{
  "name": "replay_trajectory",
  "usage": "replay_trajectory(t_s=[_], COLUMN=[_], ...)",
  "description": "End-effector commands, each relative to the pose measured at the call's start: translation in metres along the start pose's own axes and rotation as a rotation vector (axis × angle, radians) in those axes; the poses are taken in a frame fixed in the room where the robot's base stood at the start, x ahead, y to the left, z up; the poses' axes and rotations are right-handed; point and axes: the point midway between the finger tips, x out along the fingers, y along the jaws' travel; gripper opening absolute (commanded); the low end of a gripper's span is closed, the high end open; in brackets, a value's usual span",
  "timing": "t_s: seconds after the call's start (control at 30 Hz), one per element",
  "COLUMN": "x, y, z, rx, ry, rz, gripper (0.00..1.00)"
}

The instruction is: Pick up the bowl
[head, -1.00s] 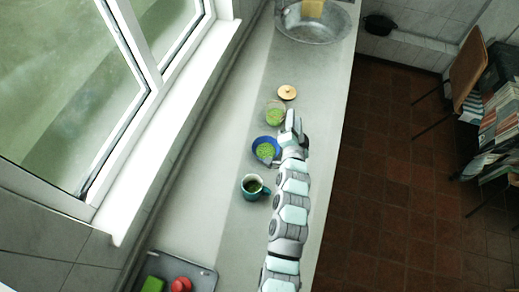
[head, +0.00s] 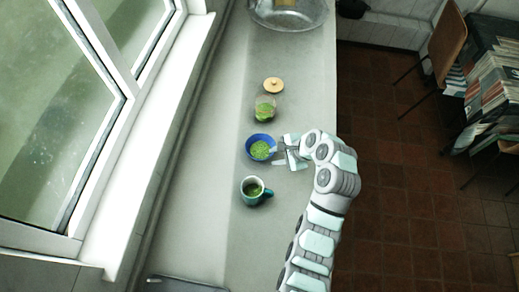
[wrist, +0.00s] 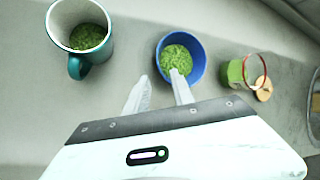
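The blue bowl (head: 260,147) with green contents stands on the grey counter in the head view. It also shows in the wrist view (wrist: 201,62), upright, beyond my fingertips. My gripper (head: 279,152) is just right of the bowl in the head view, with its fingers pointing at it. In the wrist view the two fingers of my gripper (wrist: 160,82) are apart with nothing between them. The right fingertip overlaps the bowl's near side; I cannot tell whether it touches.
A teal mug (head: 252,192) stands on the near side of the bowl. A glass jar (head: 264,109) with green contents and a round wooden lid (head: 273,85) are beyond it. A metal basin (head: 290,14) is at the far end. The counter (head: 225,130) left of the bowl is clear.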

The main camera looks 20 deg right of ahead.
Motion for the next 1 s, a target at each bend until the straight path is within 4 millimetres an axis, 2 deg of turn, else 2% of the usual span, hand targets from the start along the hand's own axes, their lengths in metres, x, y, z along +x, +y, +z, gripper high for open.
replay_trajectory(t_s=[0.2, 0.43, 0.7, 1.0], x=[0.033, 0.048, 0.083, 0.087], y=[0.001, -0.001, 0.0, -0.001], z=[0.001, 0.001, 0.001, 0.0], rx=[0.0, -0.004, -0.002, -0.002], ry=[-0.001, 0.001, -0.001, 0.003], rz=[0.004, -0.001, 0.002, -0.003], gripper=[0.29, 0.29, 0.29, 0.28])
